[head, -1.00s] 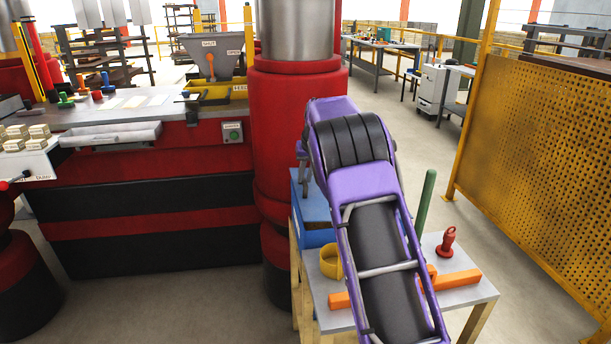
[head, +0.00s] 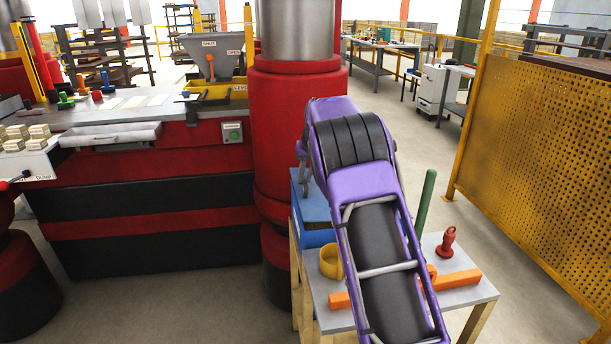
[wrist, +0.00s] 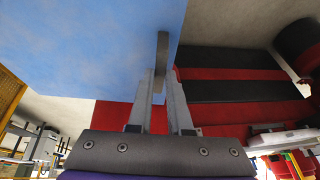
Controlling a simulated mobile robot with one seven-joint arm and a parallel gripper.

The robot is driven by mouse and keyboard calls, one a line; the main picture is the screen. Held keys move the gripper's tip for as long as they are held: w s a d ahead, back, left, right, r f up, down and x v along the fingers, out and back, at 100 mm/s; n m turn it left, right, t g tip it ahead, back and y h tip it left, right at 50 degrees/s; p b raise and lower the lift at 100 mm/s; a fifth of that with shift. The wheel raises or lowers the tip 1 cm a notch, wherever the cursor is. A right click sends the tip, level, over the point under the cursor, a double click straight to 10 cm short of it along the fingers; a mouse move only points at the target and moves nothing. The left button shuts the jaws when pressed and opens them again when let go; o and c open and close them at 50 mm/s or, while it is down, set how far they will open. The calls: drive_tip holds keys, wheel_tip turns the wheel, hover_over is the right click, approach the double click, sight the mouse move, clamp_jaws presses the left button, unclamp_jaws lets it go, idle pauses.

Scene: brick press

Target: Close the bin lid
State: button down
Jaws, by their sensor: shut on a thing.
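A blue bin (head: 312,238) stands on the small table, partly hidden behind my arm in the head view. In the wrist view a broad blue panel (wrist: 80,50), which looks like part of the bin or its lid, fills the upper left. A grey bar (wrist: 162,50), like a handle, lies at its right edge. My gripper (wrist: 161,82) is shut on this bar, with a finger on each side. In the head view my gripper is mostly hidden by my arm. How far the lid stands open cannot be told.
The small table (head: 487,294) also holds a yellow ring (head: 331,262), an orange bar (head: 455,281), a red object (head: 447,243) and a green rod (head: 425,198). A red column (head: 285,130) stands close on the left. A yellow mesh fence (head: 540,150) stands on the right.

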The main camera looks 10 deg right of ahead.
sight(303, 184)
idle(0.3)
drive_tip(key=f, duration=0.1)
drive_tip(key=a+f+h, duration=0.1)
drive_tip(key=f, duration=0.1)
drive_tip(key=shift+f+b, duration=0.15)
drive_tip(key=shift+b, duration=0.2)
drive_tip(key=shift+d, duration=0.15)
drive_tip(key=c, duration=0.8)
unclamp_jaws()
drive_tip(key=shift+c, duration=0.2)
drive_tip(key=shift+r, duration=0.2)
drive_tip(key=shift+r, duration=0.1)
drive_tip(key=p+v, duration=0.1)
drive_tip(key=v, duration=1.6)
drive_tip(key=shift+p, duration=0.35)
drive_tip(key=shift+s, duration=0.1)
